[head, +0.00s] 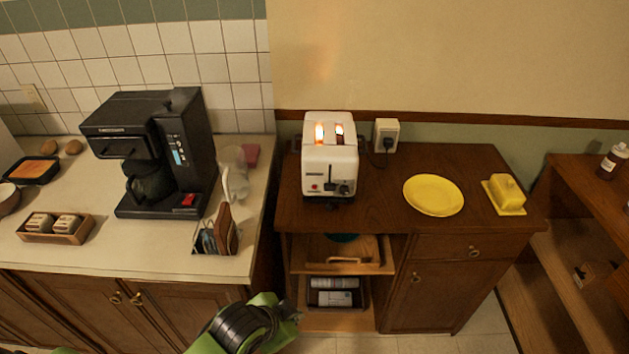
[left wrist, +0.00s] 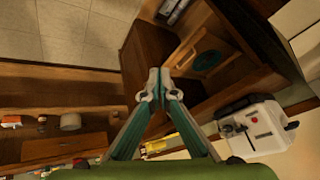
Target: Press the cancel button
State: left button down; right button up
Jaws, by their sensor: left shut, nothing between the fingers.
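A white toaster (head: 330,158) stands on the dark wooden cabinet, its two slots glowing orange. Its front has a small red button (head: 315,187), a dark knob and a lever; no label is legible. In the left wrist view the toaster (left wrist: 262,130) lies at the right, with a red button (left wrist: 253,119) on its front. My left gripper (head: 292,311) is low in front of the cabinet, below the toaster and apart from it. In the left wrist view its fingers (left wrist: 153,88) are together and empty. My right gripper does not show.
On the cabinet top (head: 385,210) are a yellow plate (head: 433,195) and a yellow butter dish (head: 504,195). The toaster plugs into a wall outlet (head: 386,135). A black coffee maker (head: 150,150) stands on the left counter.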

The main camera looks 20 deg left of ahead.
aim_at(314, 187)
pick_arm(q)
jog(key=w+a+r+m+t, duration=0.1)
jog(key=w+r+m, duration=0.1)
jog(key=w+m, duration=0.2)
jog(key=w+a+r+m+t+h, duration=0.1)
jog(key=w+r+m+t, duration=0.1)
jog(key=w, duration=0.8)
jog(key=w+a+r+m+t+h, duration=0.1)
jog(key=w+r+m, duration=0.3)
jog(key=w+m, duration=0.2)
jog(key=shift+w, duration=1)
jog(key=shift+r, duration=0.1)
jog(key=w+b, duration=0.1)
jog(key=w, duration=0.1)
jog(key=w+a+b, duration=0.1)
jog(key=w, duration=0.1)
jog(key=w+b, duration=0.1)
jog(key=w, duration=0.1)
jog(key=shift+w+a+b, duration=0.35)
jog(key=shift+w, duration=0.05)
jog(key=shift+w+a, duration=0.3)
jog(key=shift+w, duration=0.55)
